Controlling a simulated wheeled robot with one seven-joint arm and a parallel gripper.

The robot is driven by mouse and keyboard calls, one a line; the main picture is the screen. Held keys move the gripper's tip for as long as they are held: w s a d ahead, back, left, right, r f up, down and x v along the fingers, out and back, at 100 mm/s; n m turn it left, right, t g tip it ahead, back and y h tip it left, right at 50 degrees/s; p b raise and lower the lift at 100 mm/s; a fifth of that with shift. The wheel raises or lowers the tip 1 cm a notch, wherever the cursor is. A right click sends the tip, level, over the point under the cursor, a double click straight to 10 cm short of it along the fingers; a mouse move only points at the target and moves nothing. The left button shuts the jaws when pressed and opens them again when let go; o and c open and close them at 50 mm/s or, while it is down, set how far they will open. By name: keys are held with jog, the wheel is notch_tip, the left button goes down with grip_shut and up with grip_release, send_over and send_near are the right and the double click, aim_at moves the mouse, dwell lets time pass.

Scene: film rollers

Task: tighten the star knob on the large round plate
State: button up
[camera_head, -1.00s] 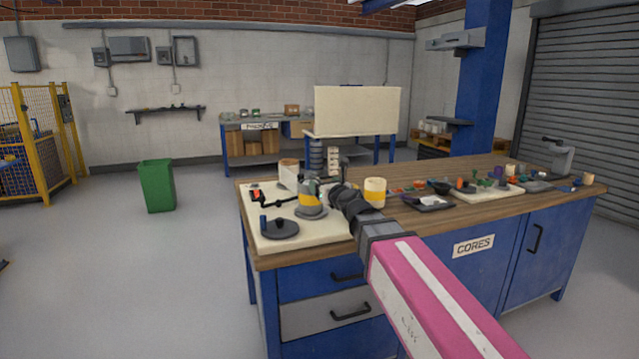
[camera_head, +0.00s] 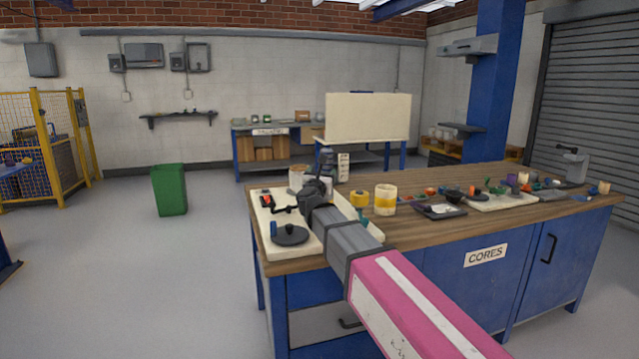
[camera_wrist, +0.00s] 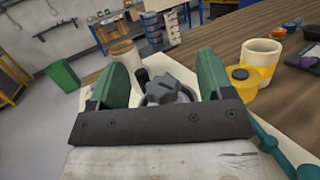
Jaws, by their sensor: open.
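The dark star knob (camera_wrist: 165,90) shows in the wrist view between the two green fingers of my gripper (camera_wrist: 164,76). The fingers are open, one on each side of the knob, with gaps visible. A grey round part shows under the knob, mostly hidden by the knob and gripper body. In the head view my gripper (camera_head: 318,187) is over the pale board (camera_head: 272,208), and my arm hides the knob there. A dark round plate (camera_head: 290,236) lies at the board's front left corner; I cannot tell whether it is the large plate named.
A blue post (camera_head: 274,229) stands by the dark plate. A red-tipped black crank (camera_head: 283,208) is left of my gripper. A brown core (camera_head: 297,178) stands behind; a yellow spool (camera_head: 359,198) and cream-yellow roll (camera_head: 385,199) stand right. Small parts cover the bench (camera_head: 440,225) further right.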

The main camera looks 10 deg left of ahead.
jog(key=s+a+f+m+g+h, duration=0.45)
jog(key=a+m+g+h, duration=0.3)
jog(key=h, duration=0.55)
jog(key=shift+t+y, duration=0.3)
jog(key=shift+t, duration=0.15)
jog(key=x, duration=0.6)
jog(key=r+x, duration=0.1)
jog(key=x, duration=0.2)
jog(key=shift+w+d, duration=0.1)
jog(key=shift+w, duration=0.1)
jog(key=c, duration=0.9)
jog(key=shift+w+m, duration=0.1)
jog(key=shift+m, duration=0.15)
